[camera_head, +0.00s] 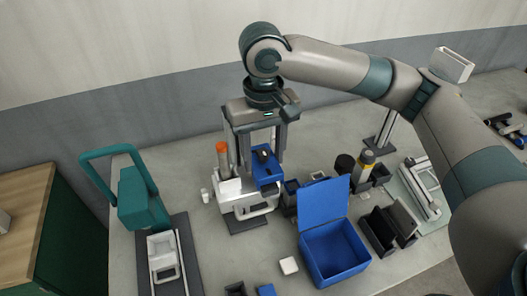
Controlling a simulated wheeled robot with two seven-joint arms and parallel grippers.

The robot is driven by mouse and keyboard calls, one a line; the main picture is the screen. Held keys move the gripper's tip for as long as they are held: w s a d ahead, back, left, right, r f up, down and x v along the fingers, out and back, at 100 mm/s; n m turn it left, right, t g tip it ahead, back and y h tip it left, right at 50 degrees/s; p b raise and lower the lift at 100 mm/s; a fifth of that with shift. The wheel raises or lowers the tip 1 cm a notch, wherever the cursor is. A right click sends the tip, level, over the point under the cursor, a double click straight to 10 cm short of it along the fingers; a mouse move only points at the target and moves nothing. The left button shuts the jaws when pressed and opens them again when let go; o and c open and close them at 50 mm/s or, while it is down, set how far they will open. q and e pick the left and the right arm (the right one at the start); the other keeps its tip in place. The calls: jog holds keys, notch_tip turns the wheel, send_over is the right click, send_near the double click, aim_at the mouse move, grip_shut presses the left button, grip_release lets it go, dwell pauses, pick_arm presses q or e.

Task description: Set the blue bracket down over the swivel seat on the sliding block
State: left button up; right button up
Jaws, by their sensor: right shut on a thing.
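My right gripper (258,156) points down at the back middle of the table, with its two fingers on either side of a blue part with a dark knob-like piece on top. This blue part, which looks like the blue bracket (266,179), is between or just below the fingers. It sits at or just above a white block (231,188) with an open frame at its front, on a dark base plate. I cannot tell which part is the swivel seat, nor whether the bracket touches the block. My left gripper is not in view.
An orange-topped post (221,152) stands close left of the fingers. A teal machine with a loop handle (138,197) is at left. An open blue box (335,255) is in front, right of centre. A yellow-banded cylinder (366,162) and dark holders (383,232) are at right.

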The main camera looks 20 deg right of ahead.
jog(key=shift+f, duration=1)
dwell(1.2)
jog(key=o, duration=1.3)
jog(key=shift+o, duration=0.2)
notch_tip(320, 180, up, 17)
jog(key=b, duration=0.4)
jog(key=shift+r, duration=0.15)
